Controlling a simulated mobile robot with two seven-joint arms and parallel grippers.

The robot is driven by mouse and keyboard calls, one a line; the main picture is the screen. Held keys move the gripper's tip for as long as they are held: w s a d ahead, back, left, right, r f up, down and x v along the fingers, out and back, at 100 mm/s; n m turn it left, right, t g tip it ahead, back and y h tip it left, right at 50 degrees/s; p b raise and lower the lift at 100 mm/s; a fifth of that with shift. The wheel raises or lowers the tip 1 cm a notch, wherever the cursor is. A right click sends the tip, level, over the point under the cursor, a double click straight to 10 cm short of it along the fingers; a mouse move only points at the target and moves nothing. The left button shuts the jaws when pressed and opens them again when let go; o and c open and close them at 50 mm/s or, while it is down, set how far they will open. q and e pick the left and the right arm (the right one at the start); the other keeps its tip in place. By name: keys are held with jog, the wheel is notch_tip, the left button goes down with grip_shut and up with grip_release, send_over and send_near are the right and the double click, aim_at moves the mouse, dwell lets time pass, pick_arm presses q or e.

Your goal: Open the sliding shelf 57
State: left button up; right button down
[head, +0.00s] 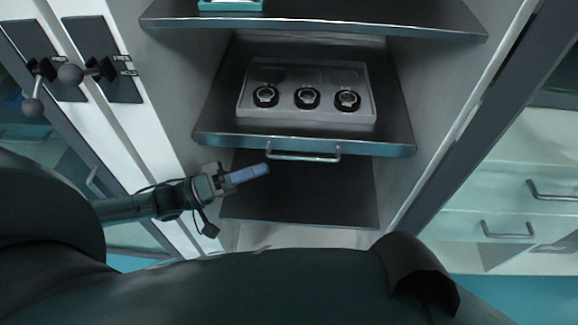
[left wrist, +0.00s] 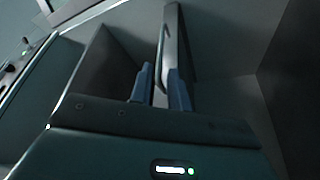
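The sliding shelf (head: 215,140) is a dark metal shelf inside the open cabinet, with a bar handle (head: 303,157) along its front edge. It bears a grey tray with three round dark pieces. My left gripper (head: 267,169) is just left of and below the handle in the head view, with blue fingers pointing right. In the left wrist view, the two fingers of the left gripper (left wrist: 160,88) stand apart, and the shelf's front edge (left wrist: 178,45) and handle (left wrist: 161,62) run up ahead between them. Whether the fingers touch the handle is unclear. My right gripper is out of view.
An upper shelf (head: 320,22) carries a teal-edged box (head: 230,5). A lower dark panel (head: 300,205) lies beneath the sliding shelf. Dark plates with knobs (head: 70,74) are on the left. Drawers with handles (head: 508,230) stand on the right.

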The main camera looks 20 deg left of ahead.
aim_at(290, 156)
pick_arm(q)
jog(key=x, duration=0.8)
jog(key=shift+a, duration=0.1)
jog(key=shift+c, duration=0.6)
grip_shut()
